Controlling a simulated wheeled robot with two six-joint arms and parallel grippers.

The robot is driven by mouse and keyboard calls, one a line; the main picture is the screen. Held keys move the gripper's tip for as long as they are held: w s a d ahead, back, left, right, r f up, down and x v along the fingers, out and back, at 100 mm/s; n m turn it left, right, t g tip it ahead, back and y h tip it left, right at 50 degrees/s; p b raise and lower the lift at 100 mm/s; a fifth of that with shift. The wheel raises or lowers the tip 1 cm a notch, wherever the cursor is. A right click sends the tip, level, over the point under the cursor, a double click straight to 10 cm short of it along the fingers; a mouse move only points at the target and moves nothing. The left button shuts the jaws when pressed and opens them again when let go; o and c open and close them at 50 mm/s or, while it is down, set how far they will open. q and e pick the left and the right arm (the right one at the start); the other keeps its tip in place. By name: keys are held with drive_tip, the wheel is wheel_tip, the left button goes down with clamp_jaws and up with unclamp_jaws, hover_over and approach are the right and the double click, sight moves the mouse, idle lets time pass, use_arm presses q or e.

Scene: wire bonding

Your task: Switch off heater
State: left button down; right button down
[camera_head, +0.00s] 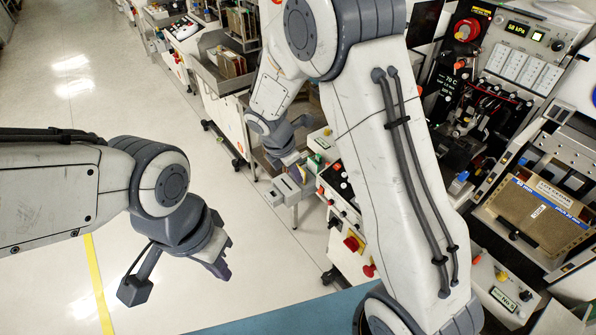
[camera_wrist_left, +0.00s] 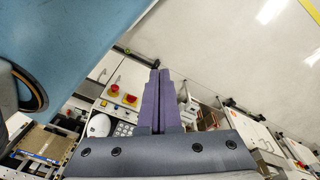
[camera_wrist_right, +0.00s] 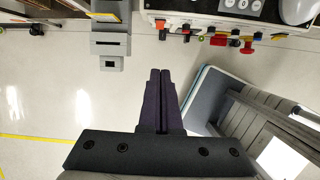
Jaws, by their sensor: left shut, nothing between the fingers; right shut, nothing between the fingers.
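I cannot make out a control labelled as the heater switch. The bench front carries a red-and-yellow stop button (camera_head: 354,243) and a red knob (camera_head: 369,271). In the right wrist view, a row of controls along the edge includes a red lever (camera_wrist_right: 218,41) and an orange knob (camera_wrist_right: 160,23). My right gripper (camera_wrist_right: 160,72) is shut and empty, apart from this row, over the floor. My left gripper (camera_head: 222,270) is shut and empty over the floor at lower left.
A grey slotted block (camera_head: 290,188) juts out beside the bench front, close to my right gripper. My right arm hides part of the bench. A brown panel (camera_head: 540,215) is at the right. Open floor (camera_head: 180,150) lies left of the machines.

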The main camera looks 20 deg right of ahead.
sight(321, 190)
use_arm(q)
drive_tip(key=shift+s+r, duration=0.15)
drive_tip(key=shift+s, duration=0.4)
use_arm(e)
drive_tip(key=shift+w+f, duration=0.2)
use_arm(q)
drive_tip(key=shift+r+p, duration=0.4)
use_arm(e)
drive_tip(key=w+d+r+x, duration=0.1)
drive_tip(key=d+x, duration=0.1)
drive_tip(key=x, duration=1)
drive_tip(key=shift+d+f, duration=0.35)
drive_tip(key=shift+f, duration=0.1)
